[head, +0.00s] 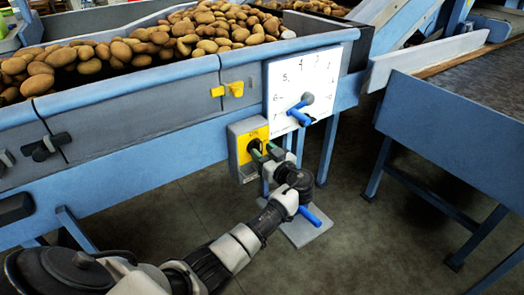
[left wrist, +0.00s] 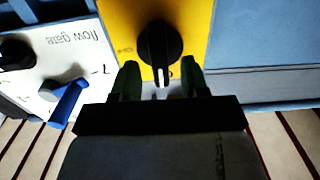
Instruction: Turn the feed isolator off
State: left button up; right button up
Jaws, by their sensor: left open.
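The feed isolator is a grey box (head: 236,172) with a yellow face (head: 243,146) under the front beam of the potato hopper. In the left wrist view its black rotary knob (left wrist: 160,46) stands out from the yellow plate, with a white mark on the end toward my gripper. My left gripper (head: 263,155) is open in front of the box. In the left wrist view its dark green fingers (left wrist: 159,79) lie apart, to either side of the knob's near end; I cannot tell whether they touch it. In the head view the gripper hides the knob. My right gripper is not in view.
A white numbered flow gate panel (head: 298,78) with a blue lever (head: 299,116) is just above and right of the isolator. Yellow latch (head: 235,89) and black handle (head: 48,147) project from the hopper front. Potatoes (head: 190,30) fill the hopper. A blue-framed table (head: 455,125) stands right.

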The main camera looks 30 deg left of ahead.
pick_arm(q)
jog(key=shift+w+a, duration=0.2)
jog(key=shift+a, duration=0.25)
jog(key=shift+c, duration=0.2)
grip_shut()
